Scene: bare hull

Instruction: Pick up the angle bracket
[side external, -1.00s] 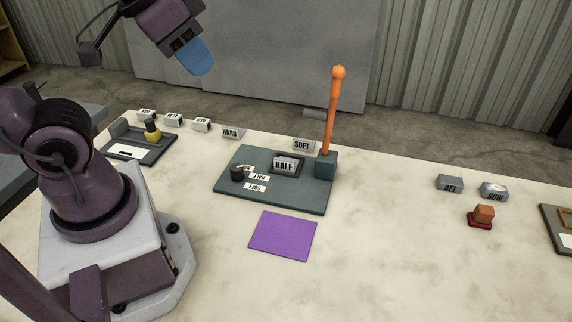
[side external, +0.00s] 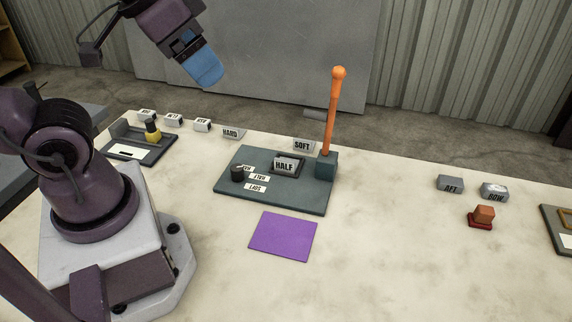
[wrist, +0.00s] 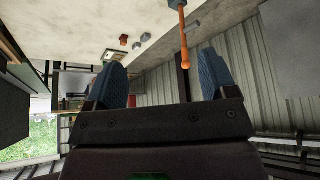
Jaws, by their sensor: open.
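I cannot make out an angle bracket for certain in either view. My gripper (side external: 206,69) is high above the back left of the table, with blue fingers, far from everything on the table. In the wrist view my gripper (wrist: 163,77) has its two blue fingers wide apart with nothing between them.
A dark board (side external: 228,192) carries an upright orange lever (side external: 333,115) and a HALF sign (side external: 284,166). A purple mat (side external: 283,237) lies in front. A tray (side external: 125,151) with a yellow-and-black item (side external: 152,130) is left. A red-brown block (side external: 484,213) is right. The front right is clear.

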